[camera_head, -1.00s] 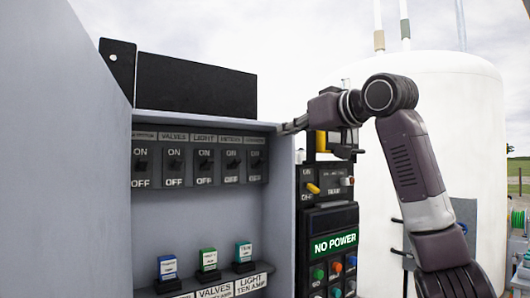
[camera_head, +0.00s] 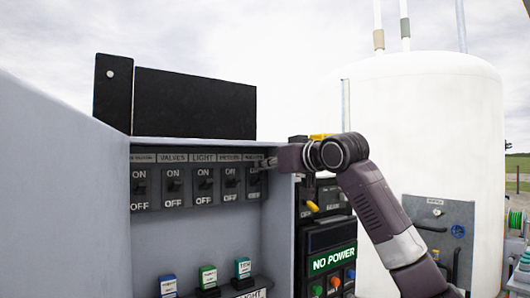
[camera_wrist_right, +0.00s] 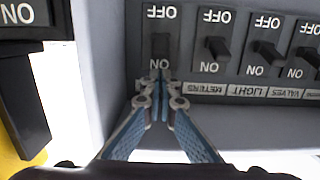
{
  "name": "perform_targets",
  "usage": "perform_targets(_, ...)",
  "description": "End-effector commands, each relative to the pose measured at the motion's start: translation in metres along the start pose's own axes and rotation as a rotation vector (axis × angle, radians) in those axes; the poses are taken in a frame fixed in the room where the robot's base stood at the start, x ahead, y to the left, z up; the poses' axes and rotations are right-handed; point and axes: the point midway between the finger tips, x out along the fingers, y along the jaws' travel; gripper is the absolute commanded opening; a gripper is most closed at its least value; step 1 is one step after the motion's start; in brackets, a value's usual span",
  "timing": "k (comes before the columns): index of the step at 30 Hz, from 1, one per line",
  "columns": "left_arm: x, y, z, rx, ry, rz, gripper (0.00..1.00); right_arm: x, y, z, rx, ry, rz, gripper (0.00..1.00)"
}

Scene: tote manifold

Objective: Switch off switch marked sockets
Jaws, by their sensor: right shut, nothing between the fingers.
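A row of ON/OFF switches runs along the top of the open grey cabinet. The rightmost switch (camera_head: 254,181) has a label too small to read for certain. My right gripper (camera_head: 268,163) is shut and empty at the upper right of that switch. In the wrist view its fingertips (camera_wrist_right: 160,74) overlap the switch's lower part; I cannot tell whether they touch the lever. My left gripper is out of view.
The neighbouring switch (camera_wrist_right: 215,47) sits close beside, above the METERING-like label. The cabinet's right wall (camera_head: 280,225) stands close to my right gripper. A NO POWER panel (camera_head: 332,259) and a white tank (camera_head: 430,120) are to the right. Coloured breakers (camera_head: 208,277) sit below.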

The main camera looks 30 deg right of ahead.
Motion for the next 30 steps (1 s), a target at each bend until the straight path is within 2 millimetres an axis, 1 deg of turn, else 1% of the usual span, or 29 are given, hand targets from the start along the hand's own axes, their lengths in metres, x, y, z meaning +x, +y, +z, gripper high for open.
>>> perform_targets(3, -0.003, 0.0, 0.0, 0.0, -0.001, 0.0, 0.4, -0.003, 0.001, 0.008, -0.001, 0.0, 0.002, 0.0)
perform_targets(7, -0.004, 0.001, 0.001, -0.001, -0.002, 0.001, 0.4, -0.005, 0.001, 0.013, 0.0, -0.001, 0.001, 0.0)
perform_targets(20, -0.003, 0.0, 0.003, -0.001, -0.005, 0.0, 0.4, -0.005, 0.0, 0.015, 0.0, 0.002, 0.0, 0.0)
perform_targets(23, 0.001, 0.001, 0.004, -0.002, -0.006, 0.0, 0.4, -0.005, 0.0, 0.017, 0.0, 0.013, 0.0, 0.0)
perform_targets(27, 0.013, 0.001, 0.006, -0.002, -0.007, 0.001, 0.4, -0.005, 0.0, 0.022, 0.0, 0.055, -0.001, 0.0)
perform_targets(30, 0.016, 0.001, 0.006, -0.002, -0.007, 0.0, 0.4, -0.007, 0.0, 0.019, 0.0, 0.085, 0.0, 0.0)
